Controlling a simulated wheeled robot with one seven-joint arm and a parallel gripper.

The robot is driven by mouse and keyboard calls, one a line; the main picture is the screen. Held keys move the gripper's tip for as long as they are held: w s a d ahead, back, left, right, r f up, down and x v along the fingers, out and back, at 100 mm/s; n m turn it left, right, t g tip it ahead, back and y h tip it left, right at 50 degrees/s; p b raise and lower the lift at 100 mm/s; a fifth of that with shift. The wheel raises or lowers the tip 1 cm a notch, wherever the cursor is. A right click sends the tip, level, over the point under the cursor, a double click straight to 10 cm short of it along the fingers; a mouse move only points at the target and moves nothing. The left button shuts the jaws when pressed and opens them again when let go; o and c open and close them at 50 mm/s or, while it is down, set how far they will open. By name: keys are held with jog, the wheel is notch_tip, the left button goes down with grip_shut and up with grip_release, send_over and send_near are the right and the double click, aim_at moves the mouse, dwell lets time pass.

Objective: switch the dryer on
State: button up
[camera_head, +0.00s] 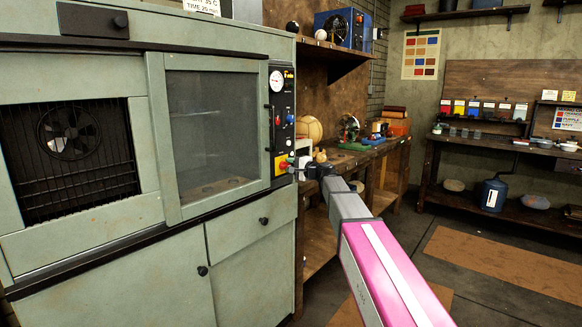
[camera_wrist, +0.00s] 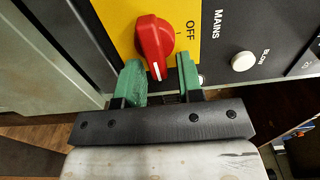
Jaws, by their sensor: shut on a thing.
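The dryer (camera_head: 225,37) is a large grey-green cabinet with a fan behind a grille at left and a sliding window. Its black control panel (camera_head: 283,105) is on the right edge. Low on it, a red rotary knob (camera_wrist: 154,38) sits on a yellow plate (camera_wrist: 118,22) beside the words OFF and MAINS; the knob also shows in the head view (camera_head: 284,165). The knob's white pointer line faces my gripper, not the OFF word. My gripper (camera_wrist: 160,66) has its green fingers either side of the knob's near end, shut on it. The contact itself is partly hidden.
A white button (camera_wrist: 243,61) sits right of the knob. A wooden workbench (camera_head: 365,155) with tools stands right of the dryer, under a shelf (camera_head: 335,57) with a blue device.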

jog(key=shift+f, duration=0.1)
jog(key=o, duration=0.6)
jog(key=shift+s+d, duration=0.1)
jog(key=v, duration=1)
jog(key=shift+s+d, duration=0.2)
jog(key=shift+d, duration=0.05)
